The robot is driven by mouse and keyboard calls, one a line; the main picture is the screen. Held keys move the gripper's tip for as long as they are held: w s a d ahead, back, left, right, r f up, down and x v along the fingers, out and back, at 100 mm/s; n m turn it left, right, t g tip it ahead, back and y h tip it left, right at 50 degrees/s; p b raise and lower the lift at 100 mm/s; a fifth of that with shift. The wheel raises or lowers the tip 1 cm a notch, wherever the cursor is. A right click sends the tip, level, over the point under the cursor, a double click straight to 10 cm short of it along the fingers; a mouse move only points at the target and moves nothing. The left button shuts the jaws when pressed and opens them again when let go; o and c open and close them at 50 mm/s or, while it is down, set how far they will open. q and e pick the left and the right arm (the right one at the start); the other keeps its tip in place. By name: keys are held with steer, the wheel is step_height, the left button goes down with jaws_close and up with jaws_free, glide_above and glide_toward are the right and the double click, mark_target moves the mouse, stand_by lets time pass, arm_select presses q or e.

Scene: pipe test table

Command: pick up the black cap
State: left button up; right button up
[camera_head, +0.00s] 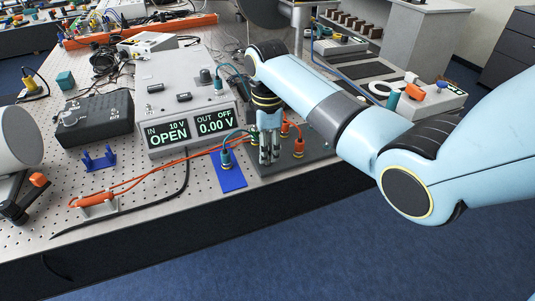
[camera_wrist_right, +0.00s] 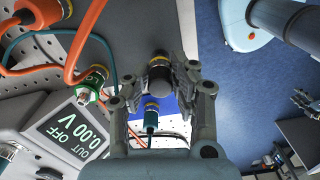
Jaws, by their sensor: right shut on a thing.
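My right gripper (camera_head: 268,155) reaches down over the dark plate (camera_head: 313,154) in the head view, next to the meter box. In the right wrist view its two fingers (camera_wrist_right: 162,78) are closed in on the black cap (camera_wrist_right: 160,77), a short dark cylinder between the fingertips. The head view does not show the cap clearly; the fingers hide it. I cannot tell whether the cap still touches what lies under it. My left gripper is not clearly seen in either view.
A meter box (camera_head: 181,85) reading OPEN and 0.00 V stands behind. A teal plug (camera_head: 226,158) stands on a blue plate (camera_head: 230,180) left of the gripper. Orange plugs (camera_head: 298,148) and cables lie close around the gripper. The table's front edge is near.

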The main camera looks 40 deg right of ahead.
step_height(320, 180, up, 2)
steer(key=s+d+r, duration=0.6)
steer(key=s+r, duration=0.1)
steer(key=s, duration=0.3)
steer(key=shift+b, duration=0.45)
steer(key=shift+a, duration=0.1)
